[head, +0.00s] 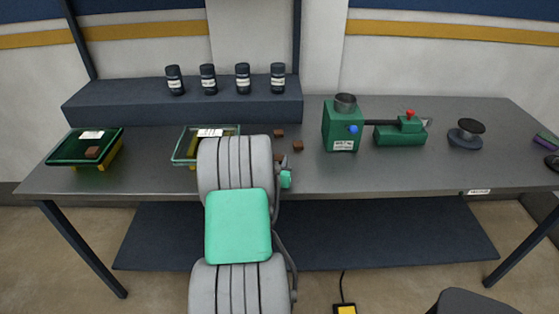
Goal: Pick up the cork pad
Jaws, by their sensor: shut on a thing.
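Several small brown blocks that could be cork pads show in the head view. One brown block (92,152) lies in the left green tray (60,155). Two loose brown blocks, a farther one (279,133) and a nearer one (298,146), lie on the grey table (320,178) just right of my arm. Which piece is the cork pad I cannot tell for sure. My grey and teal arm reaches over the table's front edge and hides my gripper, so its fingers and anything between them are out of sight.
A second green tray (180,150) is partly behind my arm. Several dark jars (242,77) stand on the raised shelf (130,103). A green machine (341,130), a green unit with a red knob (400,133) and a round dark stand (466,136) are to the right. The front right tabletop is clear.

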